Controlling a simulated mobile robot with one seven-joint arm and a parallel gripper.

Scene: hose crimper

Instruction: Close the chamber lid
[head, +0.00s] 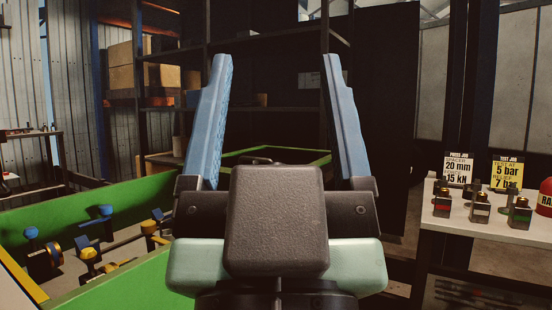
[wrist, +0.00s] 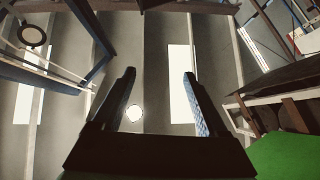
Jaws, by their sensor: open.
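My gripper (head: 277,62) stands upright in the middle of the head view, its two blue fingers wide apart with nothing between them. It also shows in the wrist view (wrist: 159,75), pointing up at the wall and roof panels. I cannot make out a chamber or its lid in either view. My gripper and wrist hide the middle of the head view.
A green-walled bin (head: 125,205) with blue and yellow fittings (head: 88,254) lies at the left. A white table (head: 490,225) at the right holds several small blocks (head: 480,208), job signs (head: 507,172) and a red object (head: 546,197). Dark shelves (head: 265,108) stand behind.

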